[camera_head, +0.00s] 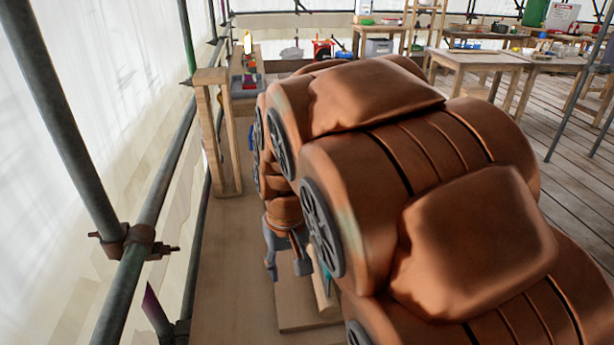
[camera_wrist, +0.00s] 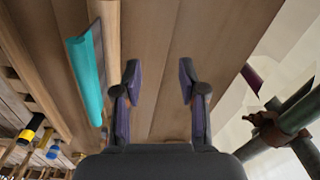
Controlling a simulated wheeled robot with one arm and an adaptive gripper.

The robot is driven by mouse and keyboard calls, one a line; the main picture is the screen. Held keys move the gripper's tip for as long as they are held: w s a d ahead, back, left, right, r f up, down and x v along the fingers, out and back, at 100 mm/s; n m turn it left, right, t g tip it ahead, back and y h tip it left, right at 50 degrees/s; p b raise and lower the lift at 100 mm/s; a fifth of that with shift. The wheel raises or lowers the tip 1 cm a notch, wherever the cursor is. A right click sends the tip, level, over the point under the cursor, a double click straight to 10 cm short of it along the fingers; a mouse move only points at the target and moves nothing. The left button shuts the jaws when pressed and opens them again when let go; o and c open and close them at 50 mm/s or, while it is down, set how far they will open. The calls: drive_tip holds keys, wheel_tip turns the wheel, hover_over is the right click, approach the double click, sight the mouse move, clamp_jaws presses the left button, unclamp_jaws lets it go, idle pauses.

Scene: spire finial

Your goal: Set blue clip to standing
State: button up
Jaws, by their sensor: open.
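My gripper (camera_head: 285,262) points down over a wooden bench in the head view, partly hidden by my copper-coloured arm. In the wrist view my gripper (camera_wrist: 157,82) has its two dark fingers wide apart, with only wood between them. A long teal piece (camera_wrist: 86,78) lies along a wooden strip to the left of the fingers, apart from them. A sliver of teal (camera_head: 327,276) shows beside my arm in the head view. I cannot tell whether this teal piece is the blue clip. A small blue thing (camera_wrist: 53,153) is blurred at the lower left of the wrist view.
The wooden bench (camera_head: 232,290) has bare room left of my gripper. A light wooden block (camera_head: 305,312) lies under it. Scaffold poles (camera_head: 160,190) and pale sheeting run along the left. A wooden frame (camera_head: 205,130) stands at the bench's far end. Tables (camera_head: 475,60) stand behind.

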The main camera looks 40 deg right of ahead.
drive_tip(key=w+d+m+t+h+p, duration=0.2)
drive_tip(key=w+d+t+p, duration=0.35)
drive_tip(key=w+d, duration=1.95)
drive_tip(key=shift+g, duration=0.85)
drive_tip(key=shift+w+a+p+x, duration=0.15)
drive_tip(key=shift+p+x, duration=0.55)
drive_tip(key=shift+x, duration=0.6)
drive_tip(key=shift+w+a+p+x, duration=0.15)
drive_tip(key=shift+p+x, duration=0.5)
drive_tip(key=shift+x, duration=0.65)
drive_tip(key=shift+w+a+p+x, duration=0.15)
drive_tip(key=shift+p+x, duration=0.55)
drive_tip(key=shift+x, duration=0.65)
drive_tip(key=shift+r, duration=0.1)
drive_tip(key=shift+c, duration=0.2)
clamp_jaws()
